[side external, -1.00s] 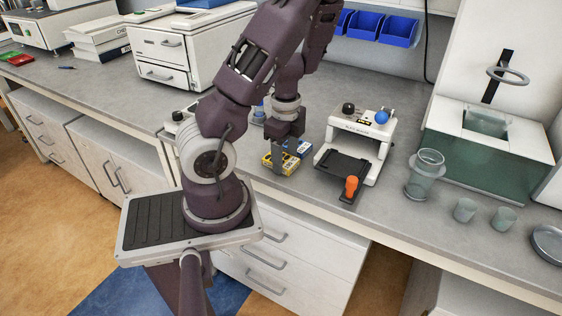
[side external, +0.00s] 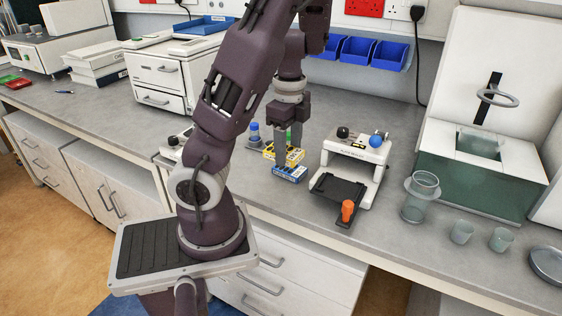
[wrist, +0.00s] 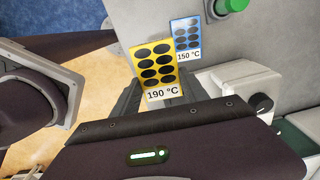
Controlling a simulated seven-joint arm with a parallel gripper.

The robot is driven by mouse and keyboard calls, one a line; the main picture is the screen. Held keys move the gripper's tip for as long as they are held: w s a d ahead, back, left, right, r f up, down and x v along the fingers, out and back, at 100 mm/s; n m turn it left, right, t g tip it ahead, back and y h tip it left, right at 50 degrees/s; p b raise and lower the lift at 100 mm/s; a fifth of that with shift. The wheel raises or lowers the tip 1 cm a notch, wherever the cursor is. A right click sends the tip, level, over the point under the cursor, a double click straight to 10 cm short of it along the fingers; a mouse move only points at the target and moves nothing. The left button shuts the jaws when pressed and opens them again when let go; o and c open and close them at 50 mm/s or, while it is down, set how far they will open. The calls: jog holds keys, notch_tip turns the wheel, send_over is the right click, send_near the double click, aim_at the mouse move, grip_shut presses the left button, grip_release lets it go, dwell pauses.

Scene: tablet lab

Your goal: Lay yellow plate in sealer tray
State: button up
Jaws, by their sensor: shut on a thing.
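My gripper (side external: 284,152) is shut on the yellow plate (side external: 293,155), which appears held above the bench. In the wrist view the yellow plate (wrist: 154,66) shows dark oval wells and a "190 °C" label. A blue plate (side external: 290,174) lies just below it in the side view; in the wrist view the blue plate (wrist: 186,36) reads "150 °C". The sealer (side external: 357,150) is white with black and blue knobs, to the right of my gripper. Its black tray (side external: 335,190) sticks out in front with an orange handle (side external: 347,210). The tray looks empty.
A clear jar (side external: 421,197) and small beakers (side external: 462,232) stand right of the sealer. Blue bins (side external: 356,50) hang on the wall. A white device with a knob (side external: 176,143) stands left.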

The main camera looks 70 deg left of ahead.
jog(key=r, duration=0.1)
send_over(345, 189)
jog(key=shift+n, duration=0.4)
jog(key=shift+f, duration=3.05)
jog(key=shift+f, duration=0.4)
jog(key=o, duration=1.8)
jog(key=shift+r, duration=0.1)
